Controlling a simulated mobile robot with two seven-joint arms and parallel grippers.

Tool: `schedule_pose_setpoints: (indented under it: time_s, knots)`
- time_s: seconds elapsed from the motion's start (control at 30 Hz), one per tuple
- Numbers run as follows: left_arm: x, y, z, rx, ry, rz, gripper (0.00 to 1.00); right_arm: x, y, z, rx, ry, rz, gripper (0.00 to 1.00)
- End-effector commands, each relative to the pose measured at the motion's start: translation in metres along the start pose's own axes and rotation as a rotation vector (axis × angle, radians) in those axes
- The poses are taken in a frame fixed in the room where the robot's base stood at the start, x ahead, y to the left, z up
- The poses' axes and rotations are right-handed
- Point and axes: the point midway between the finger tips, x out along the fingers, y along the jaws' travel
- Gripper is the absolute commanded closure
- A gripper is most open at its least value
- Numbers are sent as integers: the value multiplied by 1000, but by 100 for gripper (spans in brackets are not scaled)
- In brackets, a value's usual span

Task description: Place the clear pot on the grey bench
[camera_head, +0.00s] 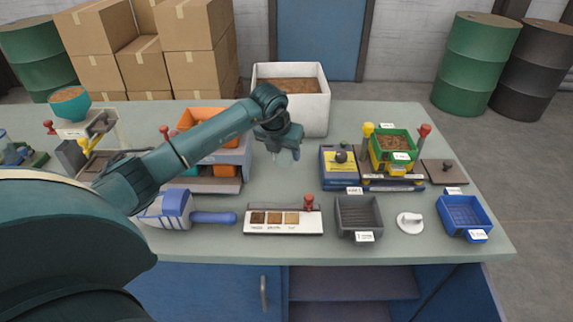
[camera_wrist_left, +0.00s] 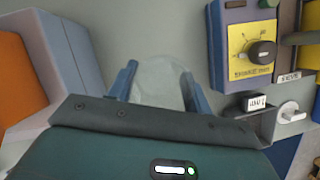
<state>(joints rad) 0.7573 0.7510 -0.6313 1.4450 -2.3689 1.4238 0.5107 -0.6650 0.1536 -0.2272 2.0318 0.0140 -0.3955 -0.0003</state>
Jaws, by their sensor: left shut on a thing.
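My left gripper (camera_head: 286,153) reaches over the middle of the grey bench (camera_head: 270,187), in front of the white bin. In the left wrist view its two blue fingers (camera_wrist_left: 158,88) are shut on the clear pot (camera_wrist_left: 157,76), a round, see-through thing with a faint rim. In the head view the pot is hardly visible below the gripper. I cannot tell whether its base touches the bench. My right gripper is not in view.
A white bin (camera_head: 317,112) of brown material stands behind. A blue device with a dial (camera_head: 341,178) is to the right, an orange-topped machine (camera_head: 223,173) to the left. A sample board (camera_head: 283,229) and a dark tray (camera_head: 345,207) lie in front. Bench around the gripper is bare.

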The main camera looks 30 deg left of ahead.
Motion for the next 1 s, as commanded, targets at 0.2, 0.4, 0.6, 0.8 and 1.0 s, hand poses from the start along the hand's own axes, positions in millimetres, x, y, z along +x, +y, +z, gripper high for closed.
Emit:
schedule_pose_setpoints:
  time_s: [0.2,0.4,0.6,0.8,1.0]
  knots:
    - [18,-1,-7,2,-1,-1,73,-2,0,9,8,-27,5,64]
    - [43,-1,-18,1,2,-2,73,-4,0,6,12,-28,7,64]
    - [50,-1,-20,2,-3,-1,73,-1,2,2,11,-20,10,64]
    - [53,-1,-22,2,-3,-1,73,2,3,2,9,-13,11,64]
    - [52,-1,-21,2,-2,-1,34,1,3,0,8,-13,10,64]
